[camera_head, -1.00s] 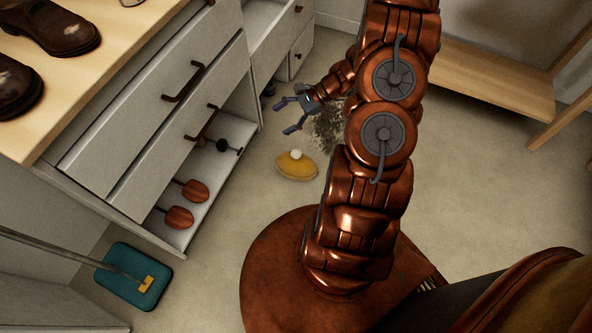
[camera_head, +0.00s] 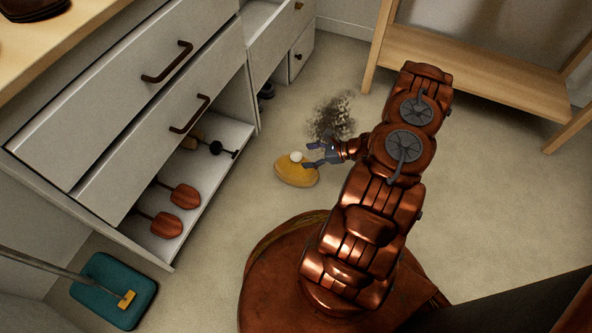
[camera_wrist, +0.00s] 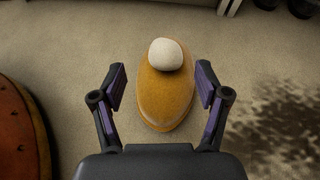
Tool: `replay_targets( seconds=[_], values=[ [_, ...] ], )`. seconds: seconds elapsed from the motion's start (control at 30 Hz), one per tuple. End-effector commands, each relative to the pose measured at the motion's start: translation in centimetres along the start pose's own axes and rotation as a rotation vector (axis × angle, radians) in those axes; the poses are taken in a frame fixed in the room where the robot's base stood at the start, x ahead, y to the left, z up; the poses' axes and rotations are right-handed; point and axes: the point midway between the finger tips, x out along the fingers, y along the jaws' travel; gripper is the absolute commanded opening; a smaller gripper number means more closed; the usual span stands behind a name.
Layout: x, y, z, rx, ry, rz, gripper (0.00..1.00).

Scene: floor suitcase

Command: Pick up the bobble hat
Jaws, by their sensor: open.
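The bobble hat is a yellow-orange oval (camera_head: 296,174) with a pale round bobble, lying on the floor in front of the open lower shelf of the white cabinet. In the wrist view the hat (camera_wrist: 166,98) is centred, with the bobble at its far end. My gripper (camera_head: 307,154) is open at the hat's bobble side. In the wrist view the two fingers of my gripper (camera_wrist: 161,85) stand on either side of the hat, with a gap on each side. Whether the fingertips are at the hat's height is hard to tell.
The white cabinet (camera_head: 120,130) stands at the left, with shoe trees (camera_head: 166,224) on its low shelf. A teal floor mop head (camera_head: 113,289) lies at lower left. A dark speckled patch (camera_head: 334,115) is on the floor behind the hat. A wooden bench (camera_head: 475,70) stands at back right.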

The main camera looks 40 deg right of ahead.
Motion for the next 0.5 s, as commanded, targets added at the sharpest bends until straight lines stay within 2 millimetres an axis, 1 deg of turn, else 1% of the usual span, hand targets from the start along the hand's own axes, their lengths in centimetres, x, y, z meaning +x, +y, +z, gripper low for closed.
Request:
replay_targets(
  seconds=[0.03, 0.23, 0.5],
  values=[
    [0.6, 0.1, -0.1, -0.001, 0.000, 0.002, 0.75],
    [1.9, -0.2, -0.3, -0.002, 0.001, 0.002, 0.75],
    [4.8, -0.7, -0.4, -0.002, 0.001, 0.003, 0.75]
  ],
)
